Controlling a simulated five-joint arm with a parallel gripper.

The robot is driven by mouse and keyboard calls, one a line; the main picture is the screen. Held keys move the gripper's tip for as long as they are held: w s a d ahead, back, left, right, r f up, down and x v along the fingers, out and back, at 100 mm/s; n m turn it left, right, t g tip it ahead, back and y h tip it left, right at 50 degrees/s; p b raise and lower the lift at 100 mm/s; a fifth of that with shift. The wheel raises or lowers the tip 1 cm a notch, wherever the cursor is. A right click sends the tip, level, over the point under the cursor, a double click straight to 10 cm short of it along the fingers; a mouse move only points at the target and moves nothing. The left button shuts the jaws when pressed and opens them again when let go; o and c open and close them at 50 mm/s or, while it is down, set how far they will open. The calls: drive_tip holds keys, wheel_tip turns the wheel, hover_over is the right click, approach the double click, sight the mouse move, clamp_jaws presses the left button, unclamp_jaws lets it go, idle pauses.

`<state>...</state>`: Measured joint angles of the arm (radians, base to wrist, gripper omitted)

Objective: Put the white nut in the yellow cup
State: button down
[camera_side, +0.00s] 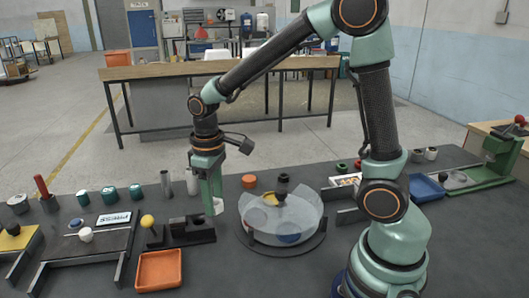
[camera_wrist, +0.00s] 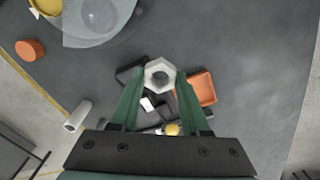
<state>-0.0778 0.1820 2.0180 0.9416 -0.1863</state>
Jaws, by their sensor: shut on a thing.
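The white nut (camera_wrist: 158,73) is a pale hexagon with a round hole, gripped between the green fingertips of my gripper (camera_wrist: 157,82). In the side view my gripper (camera_side: 213,207) hangs over the bench with the nut (camera_side: 218,206) at its tips, left of a round dish with a translucent cover (camera_side: 258,222). A yellow patch, seemingly the yellow cup (camera_side: 273,199), shows at the back of that dish. In the wrist view the yellow (camera_wrist: 47,6) is cut by the top edge at the upper left. The cup's inside cannot be made out.
A black block (camera_side: 192,231) stands below my gripper. An orange tray (camera_side: 158,270) is at the front left, and a yellow ball (camera_side: 147,221) on a stand is beside the block. An orange cylinder (camera_side: 249,181) stands behind the dish.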

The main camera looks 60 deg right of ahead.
sight(220, 251)
wheel_tip(220, 251, down, 14)
drive_tip(key=shift+r, duration=0.25)
drive_tip(key=shift+f, duration=0.1)
drive_tip(key=shift+c, duration=1.9)
unclamp_jaws()
